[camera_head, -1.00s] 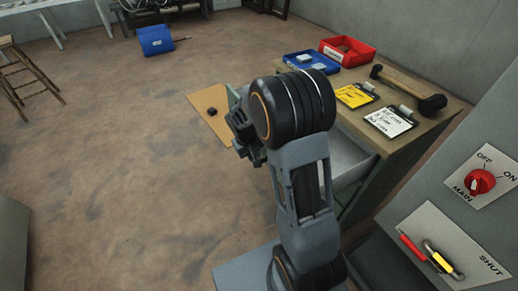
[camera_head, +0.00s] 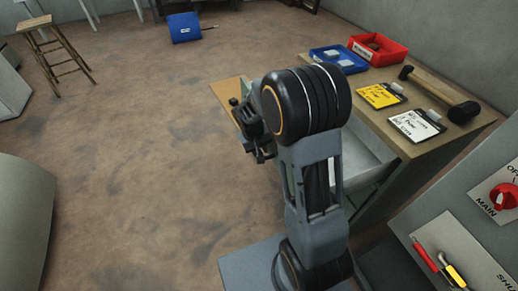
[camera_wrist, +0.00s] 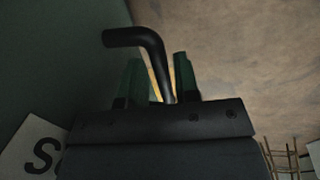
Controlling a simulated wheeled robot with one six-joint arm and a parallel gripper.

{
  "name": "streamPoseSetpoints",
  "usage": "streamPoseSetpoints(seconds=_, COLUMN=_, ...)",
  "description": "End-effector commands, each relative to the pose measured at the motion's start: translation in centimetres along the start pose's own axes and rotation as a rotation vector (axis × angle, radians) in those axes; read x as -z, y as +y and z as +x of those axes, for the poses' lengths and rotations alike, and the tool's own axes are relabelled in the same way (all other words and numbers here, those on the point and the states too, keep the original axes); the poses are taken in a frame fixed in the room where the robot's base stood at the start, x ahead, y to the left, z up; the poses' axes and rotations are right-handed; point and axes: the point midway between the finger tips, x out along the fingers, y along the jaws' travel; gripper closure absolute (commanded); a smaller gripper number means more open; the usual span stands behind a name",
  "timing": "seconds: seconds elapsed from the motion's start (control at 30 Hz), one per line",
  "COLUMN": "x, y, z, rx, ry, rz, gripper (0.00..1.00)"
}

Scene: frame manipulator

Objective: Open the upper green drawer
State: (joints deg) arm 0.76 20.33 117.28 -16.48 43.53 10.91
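A cabinet (camera_head: 402,150) with a wooden top stands on the right in the head view. A drawer (camera_head: 364,157) stands out from it, its grey inside showing behind my arm. My gripper (camera_head: 258,152) is at the drawer's outer side, partly hidden by my wrist. In the wrist view, a black bent handle (camera_wrist: 152,45) runs down between the two green fingers of my gripper (camera_wrist: 160,75). A dark green panel (camera_wrist: 60,50) fills the left. Whether the fingers press on the handle is not clear.
A blue tray (camera_head: 338,58), a red tray (camera_head: 378,48), a mallet (camera_head: 440,95) and two labelled clipboards stand on the cabinet top. A switch panel (camera_head: 480,225) is at the lower right. A stool (camera_head: 55,48) stands far left. The middle floor is clear.

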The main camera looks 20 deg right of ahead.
Motion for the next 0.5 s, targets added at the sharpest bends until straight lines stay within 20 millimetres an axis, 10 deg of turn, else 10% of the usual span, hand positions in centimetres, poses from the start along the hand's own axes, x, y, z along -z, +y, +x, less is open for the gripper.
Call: streamPoseSetpoints(seconds=0.5, x=0.1, y=0.0, z=-1.2, rx=0.000, ry=0.005, rz=-0.001, gripper=0.58)
